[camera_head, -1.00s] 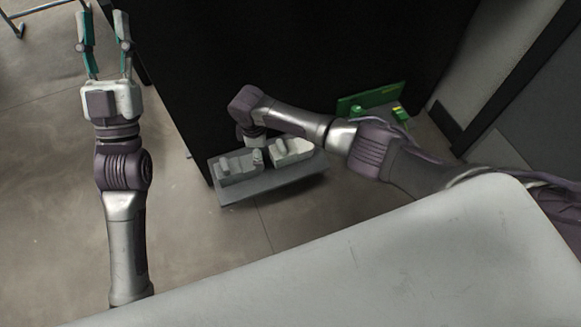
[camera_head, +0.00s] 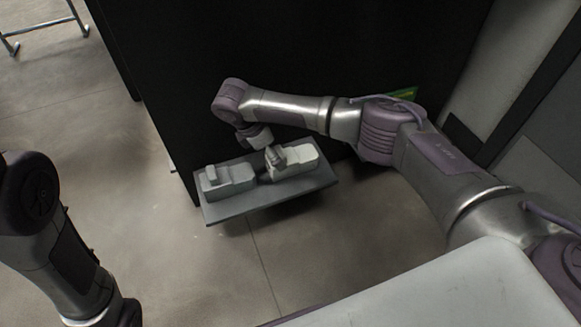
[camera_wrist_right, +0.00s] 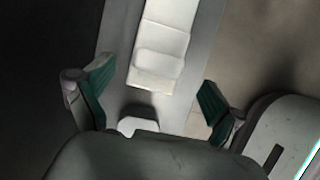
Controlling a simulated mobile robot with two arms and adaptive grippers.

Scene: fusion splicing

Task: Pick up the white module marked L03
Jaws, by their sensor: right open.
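A white module (camera_head: 296,160) sits on the right half of a grey tray (camera_head: 262,202) in the head view. A greyer module (camera_head: 226,178) sits on the left half. No L03 marking is readable on either. My right gripper (camera_head: 258,140) is over the tray, close to the white module; its fingers are hard to make out there. In the right wrist view my right gripper (camera_wrist_right: 157,77) is open, with teal finger pads apart. A white module (camera_wrist_right: 160,55) lies ahead between the fingers, not gripped. My left gripper is out of view.
A large black panel (camera_head: 300,50) stands behind the tray. A green item (camera_head: 403,92) is mostly hidden behind my right arm. A pale surface (camera_head: 440,295) fills the lower right. Open floor (camera_head: 230,265) lies in front of the tray.

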